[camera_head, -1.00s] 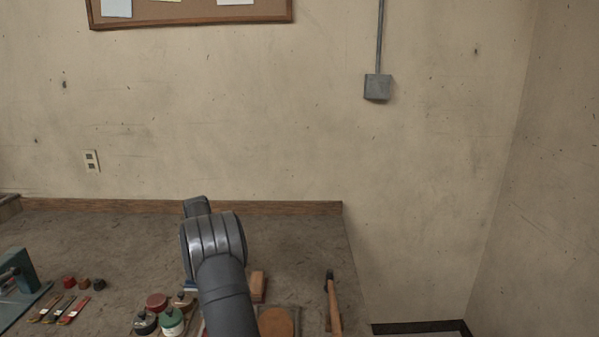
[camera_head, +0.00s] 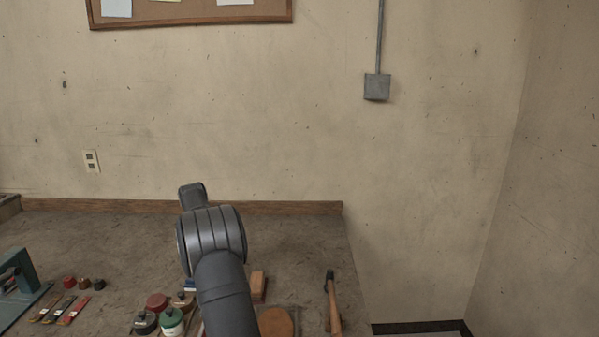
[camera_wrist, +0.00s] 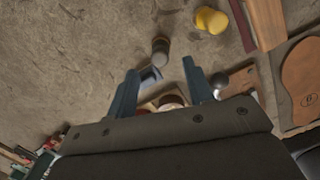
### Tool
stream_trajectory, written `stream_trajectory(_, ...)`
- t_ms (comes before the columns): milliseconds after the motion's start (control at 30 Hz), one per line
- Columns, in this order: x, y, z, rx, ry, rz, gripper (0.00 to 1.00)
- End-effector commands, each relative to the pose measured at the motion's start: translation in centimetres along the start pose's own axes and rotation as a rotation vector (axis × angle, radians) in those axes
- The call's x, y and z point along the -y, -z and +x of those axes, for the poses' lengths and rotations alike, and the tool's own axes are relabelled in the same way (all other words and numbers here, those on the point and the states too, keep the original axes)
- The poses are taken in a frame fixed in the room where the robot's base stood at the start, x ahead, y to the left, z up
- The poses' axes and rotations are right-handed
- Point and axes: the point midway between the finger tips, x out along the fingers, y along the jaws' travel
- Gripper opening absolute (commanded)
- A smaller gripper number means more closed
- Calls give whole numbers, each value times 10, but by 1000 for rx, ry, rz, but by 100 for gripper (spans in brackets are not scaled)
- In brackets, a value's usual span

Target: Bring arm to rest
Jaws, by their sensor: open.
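My gripper (camera_wrist: 160,88) is in the wrist view, with its two blue-grey fingers spread apart. Nothing is held between them. It hangs above the workbench (camera_wrist: 60,70), and some small items on the bench show beyond and between the fingers. In the head view only my dark arm shows, rising from the bottom edge over the bench (camera_head: 110,235); it hides the gripper there and part of the bench.
Several tins and jars, among them a green one (camera_head: 171,322), stand left of my arm. A brown block (camera_head: 258,285), a sole-shaped piece (camera_head: 276,323) and a hammer (camera_head: 333,305) lie to its right. A teal device (camera_head: 22,275) stands far left. The back of the bench is clear.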

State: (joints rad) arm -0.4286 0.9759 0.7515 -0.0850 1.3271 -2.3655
Motion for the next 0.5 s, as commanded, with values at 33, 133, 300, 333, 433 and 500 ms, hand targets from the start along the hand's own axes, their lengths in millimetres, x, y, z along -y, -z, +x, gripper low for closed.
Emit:
stream_trajectory(33, 0, 0, 12, -1, 1, 0, 48)
stream_trajectory(133, 0, 0, 32, -1, 1, 0, 48)
stream_trajectory(300, 0, 0, 66, 0, 0, 0, 48)
stream_trajectory(333, 0, 0, 72, 0, 0, 0, 48)
stream_trajectory(433, -1, -3, 60, 6, -6, 0, 48)
stream_trajectory(500, 0, -4, 46, 4, -4, 1, 48)
